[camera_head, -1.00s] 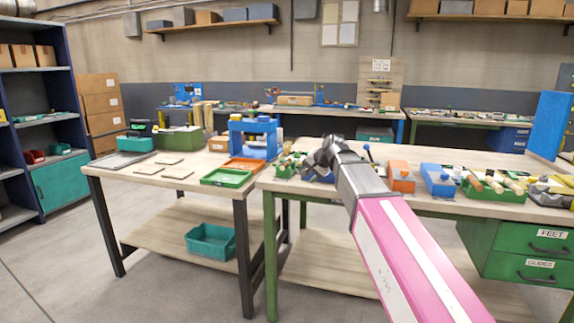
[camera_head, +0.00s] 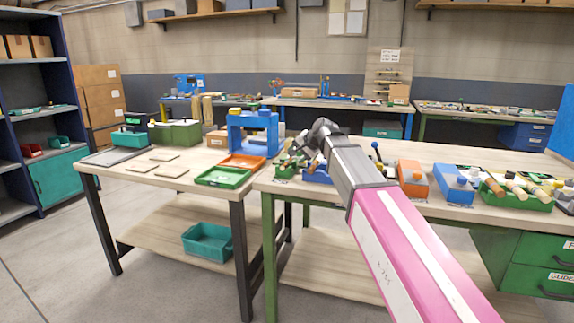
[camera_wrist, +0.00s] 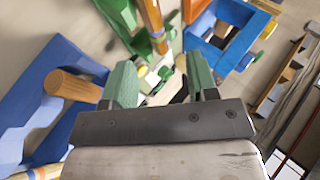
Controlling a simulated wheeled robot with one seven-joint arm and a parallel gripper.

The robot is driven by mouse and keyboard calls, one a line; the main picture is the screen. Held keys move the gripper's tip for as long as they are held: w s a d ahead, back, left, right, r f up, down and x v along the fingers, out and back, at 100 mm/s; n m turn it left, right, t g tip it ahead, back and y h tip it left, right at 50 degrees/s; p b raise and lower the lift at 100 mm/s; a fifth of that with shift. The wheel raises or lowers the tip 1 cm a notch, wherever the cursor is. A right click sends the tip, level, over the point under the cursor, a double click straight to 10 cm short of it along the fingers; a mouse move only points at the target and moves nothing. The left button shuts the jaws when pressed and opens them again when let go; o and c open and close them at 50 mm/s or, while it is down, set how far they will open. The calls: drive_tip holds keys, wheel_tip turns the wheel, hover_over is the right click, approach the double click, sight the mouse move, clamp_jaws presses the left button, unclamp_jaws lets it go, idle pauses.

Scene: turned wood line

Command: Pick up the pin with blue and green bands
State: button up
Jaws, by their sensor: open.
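My gripper (camera_wrist: 160,78) is open, its two green fingers apart with nothing clearly between them. In the wrist view a wooden pin (camera_wrist: 75,85) lies at a blue block on the left, beside the left finger. Another wooden pin (camera_wrist: 152,22) with a coloured band stands beyond the fingers by a green holder (camera_wrist: 143,42). A third banded pin (camera_wrist: 45,172) shows at the lower left edge.
A green tray (camera_head: 520,202) with several wooden pins stands on the workbench at right. An orange box (camera_head: 413,180) and a blue box (camera_head: 453,185) stand between it and my arm. A blue frame (camera_head: 253,133) and a flat green tray (camera_head: 222,177) are on the left table.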

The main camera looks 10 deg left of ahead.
sight(289, 161)
drive_tip(key=x, duration=0.6)
drive_tip(key=shift+w+f, duration=0.2)
drive_tip(key=shift+f, duration=0.1)
clamp_jaws()
